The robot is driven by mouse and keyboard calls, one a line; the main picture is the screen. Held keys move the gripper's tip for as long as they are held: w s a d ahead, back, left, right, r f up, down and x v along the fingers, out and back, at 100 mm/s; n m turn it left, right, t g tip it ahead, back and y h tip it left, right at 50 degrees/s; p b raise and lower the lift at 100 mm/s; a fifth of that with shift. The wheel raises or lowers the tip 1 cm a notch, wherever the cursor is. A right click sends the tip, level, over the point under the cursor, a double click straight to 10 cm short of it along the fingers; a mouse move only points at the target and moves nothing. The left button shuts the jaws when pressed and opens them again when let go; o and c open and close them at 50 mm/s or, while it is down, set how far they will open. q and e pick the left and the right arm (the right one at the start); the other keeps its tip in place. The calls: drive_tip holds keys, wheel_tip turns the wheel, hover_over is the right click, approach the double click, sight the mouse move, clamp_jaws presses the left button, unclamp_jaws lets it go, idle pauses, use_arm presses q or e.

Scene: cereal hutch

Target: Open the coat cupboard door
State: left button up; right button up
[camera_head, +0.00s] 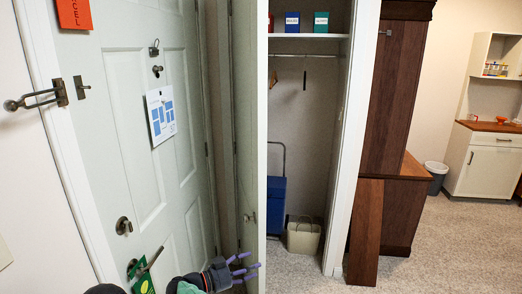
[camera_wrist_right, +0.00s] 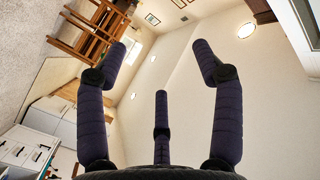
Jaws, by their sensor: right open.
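The coat cupboard door (camera_head: 248,130) stands ajar in the head view, seen at a steep angle with its face toward the left and its pale edge toward me. The cupboard interior (camera_head: 306,130) shows to the right of that edge. A small handle (camera_head: 250,217) is on the door face. My right gripper (camera_head: 243,268) is low in front of the door, below the handle, with its purple fingers spread. I cannot tell whether a finger touches the door. In the right wrist view the fingers (camera_wrist_right: 160,80) are apart with nothing between them. My left gripper is not in view.
A pale panelled door (camera_head: 165,60) stands close on the left, leaving a narrow gap. Inside the cupboard are a blue trolley (camera_head: 276,205) and a beige bin (camera_head: 303,236). A dark wooden hutch (camera_head: 397,90) stands on the right. Open carpet (camera_head: 450,250) lies beyond it.

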drive_tip(key=w+d+f+n+t+y, duration=0.6)
drive_tip(key=w+d+f+n, duration=0.25)
drive_tip(key=f, duration=0.25)
drive_tip(key=s+d+f+n+g+y+p, duration=0.1)
drive_tip(key=s+d+f+n+g+y, duration=0.2)
drive_tip(key=f, duration=0.4)
drive_tip(key=s+d+f+n+y, duration=0.1)
drive_tip(key=s+f+y, duration=0.3)
drive_tip(key=f, duration=0.3)
drive_tip(key=s+d+f+g+y, duration=0.1)
drive_tip(key=s+f+g+y, duration=0.2)
drive_tip(key=s, duration=0.6)
drive_tip(key=s+d+f+g+y, duration=0.1)
drive_tip(key=s+f+g, duration=0.1)
drive_tip(key=s+f, duration=0.5)
drive_tip(key=s+r+g+y, duration=0.1)
drive_tip(key=s+r+g, duration=0.1)
drive_tip(key=s, duration=0.9)
drive_tip(key=s+r+n+g+y, duration=0.1)
drive_tip(key=s+g, duration=0.3)
drive_tip(key=s, duration=0.8)
drive_tip(key=shift+a+r+p, duration=0.35)
drive_tip(key=shift+a+r, duration=0.05)
drive_tip(key=shift+r, duration=0.05)
